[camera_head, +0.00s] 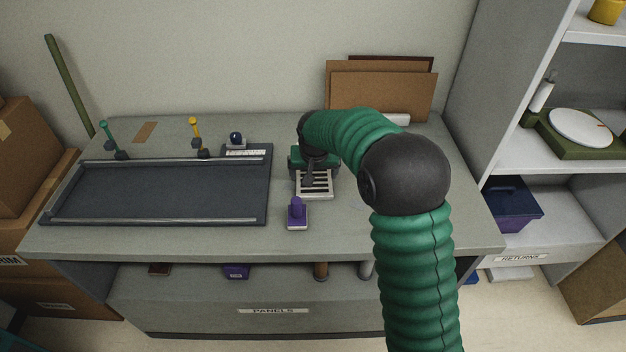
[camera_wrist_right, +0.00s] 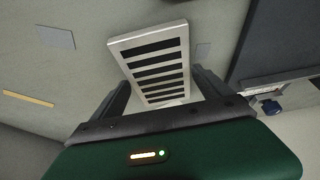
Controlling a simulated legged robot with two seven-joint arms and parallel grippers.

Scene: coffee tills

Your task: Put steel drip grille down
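The steel drip grille (camera_head: 315,187), a pale plate with dark slots, appears to lie flat on the grey tabletop, right of the dark tray. In the right wrist view the grille (camera_wrist_right: 152,62) shows with its near end between my right gripper's fingers. My right gripper (camera_head: 312,178) is over the back part of the grille. In the wrist view the two fingers (camera_wrist_right: 162,78) are spread, with a thin gap visible on each side of the grille. The gripper hides the grille's back end in the head view. My left gripper is not in view.
A purple-knobbed block (camera_head: 296,213) stands just in front of the grille. The long dark tray (camera_head: 160,222) fills the table's left side. A dark blue knob (camera_head: 236,139) sits behind it. Brown boards (camera_head: 380,92) lean at the back.

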